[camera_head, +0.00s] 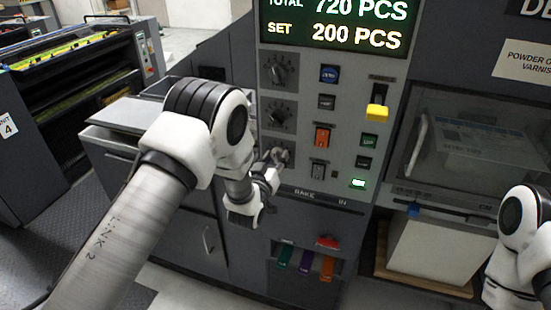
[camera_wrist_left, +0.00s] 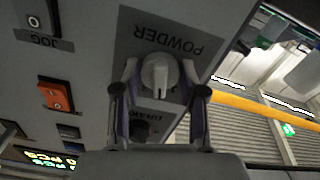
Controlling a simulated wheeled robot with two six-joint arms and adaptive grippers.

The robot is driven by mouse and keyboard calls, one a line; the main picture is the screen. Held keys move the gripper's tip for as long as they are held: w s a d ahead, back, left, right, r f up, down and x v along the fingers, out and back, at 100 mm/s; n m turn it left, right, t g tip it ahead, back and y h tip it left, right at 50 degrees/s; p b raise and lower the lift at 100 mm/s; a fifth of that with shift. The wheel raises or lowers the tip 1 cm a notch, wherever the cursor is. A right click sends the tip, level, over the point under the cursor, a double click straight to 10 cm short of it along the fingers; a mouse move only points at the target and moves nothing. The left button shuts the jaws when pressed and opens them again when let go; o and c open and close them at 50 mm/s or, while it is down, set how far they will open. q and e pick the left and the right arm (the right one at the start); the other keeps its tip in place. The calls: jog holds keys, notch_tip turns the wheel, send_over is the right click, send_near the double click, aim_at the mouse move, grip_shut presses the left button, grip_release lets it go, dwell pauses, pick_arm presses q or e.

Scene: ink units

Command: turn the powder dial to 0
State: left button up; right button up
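The powder dial (camera_wrist_left: 158,74) is a pale grey knob on a dark plate lettered POWDER, seen upside down in the left wrist view. My left gripper (camera_wrist_left: 159,66) has its two fingers spread on either side of the knob, with a small gap seeming to show at each side. In the head view, my left gripper (camera_head: 273,168) is at the lower left of the control panel, mostly hiding the dial. The dial's scale marks are too small to read. My right gripper is outside the frames; only part of my right arm shows at the lower right.
Two more dials (camera_head: 279,70) sit above on the panel (camera_head: 340,130), beside buttons, an orange rocker switch (camera_head: 322,137) and a yellow lever (camera_head: 377,111). The display reads TOTAL 720 PCS, SET 200 PCS. A clear-windowed cabinet (camera_head: 470,150) stands right.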

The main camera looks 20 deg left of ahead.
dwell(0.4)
pick_arm(q)
jog(key=n+b, duration=0.2)
jog(key=shift+f+n, duration=0.1)
jog(key=shift+n, duration=0.3)
jog(key=n+b, duration=0.1)
jog(key=n, duration=0.1)
jog(key=shift+n, duration=0.4)
jog(key=n+b, duration=0.1)
jog(key=n, duration=0.2)
jog(key=shift+b, duration=0.3)
jog(key=shift+n+b, duration=0.45)
jog(key=shift+n, duration=1.25)
jog(key=shift+r, duration=0.2)
jog(key=o, duration=1.1)
jog(key=shift+o, duration=0.2)
jog(key=shift+f, duration=0.1)
